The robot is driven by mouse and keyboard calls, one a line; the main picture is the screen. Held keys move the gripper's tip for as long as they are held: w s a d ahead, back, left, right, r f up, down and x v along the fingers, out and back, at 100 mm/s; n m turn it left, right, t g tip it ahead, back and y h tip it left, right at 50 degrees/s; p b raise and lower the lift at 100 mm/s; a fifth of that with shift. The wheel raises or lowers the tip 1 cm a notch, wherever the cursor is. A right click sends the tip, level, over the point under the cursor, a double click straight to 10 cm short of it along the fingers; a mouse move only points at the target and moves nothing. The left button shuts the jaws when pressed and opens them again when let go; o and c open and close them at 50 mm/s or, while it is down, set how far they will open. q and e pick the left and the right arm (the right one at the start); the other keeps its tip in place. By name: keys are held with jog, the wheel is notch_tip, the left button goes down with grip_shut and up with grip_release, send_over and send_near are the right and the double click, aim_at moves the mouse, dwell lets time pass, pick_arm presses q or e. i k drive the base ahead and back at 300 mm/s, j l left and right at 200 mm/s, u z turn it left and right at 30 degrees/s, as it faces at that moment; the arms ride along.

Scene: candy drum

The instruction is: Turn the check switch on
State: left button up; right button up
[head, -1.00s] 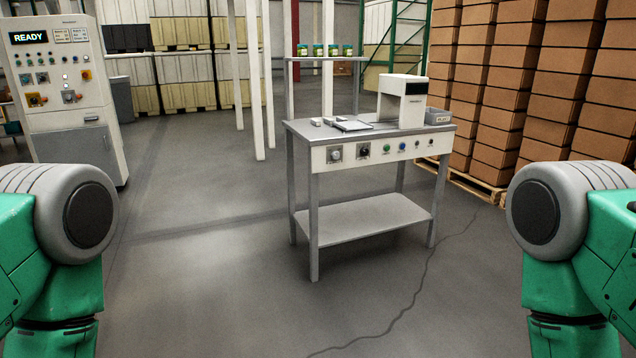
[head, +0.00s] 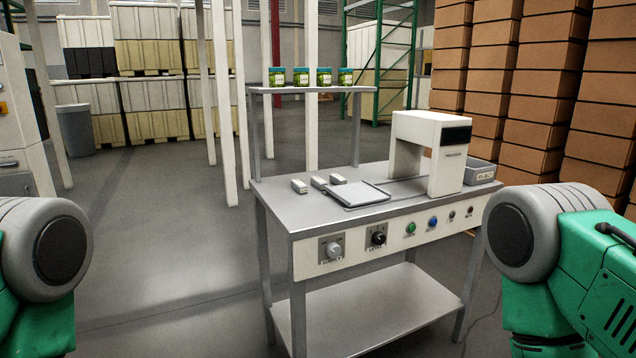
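A metal workbench (head: 230,185) stands ahead of me, with a white control panel along its front edge. The panel carries a grey rotary knob (head: 334,249) on a plate at the left and a black rotary knob (head: 378,238) beside it. Only my upper arm parts show at both sides; neither gripper is in view.
A white arch-shaped machine (head: 445,175), a flat tray (head: 357,194) and small white blocks (head: 299,186) are on the bench top. A grey bin (head: 480,172) sits at its right end. Stacked cartons (head: 530,100) rise behind at right. Floor at left is clear.

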aim_at(333, 249)
jog(key=i+z, duration=0.1)
jog(key=i, duration=0.5)
jog(key=i+j+z, duration=0.1)
jog(key=i, duration=0.55)
jog(key=i+j+z, duration=0.1)
jog(key=i, duration=0.5)
jog(key=j, duration=0.1)
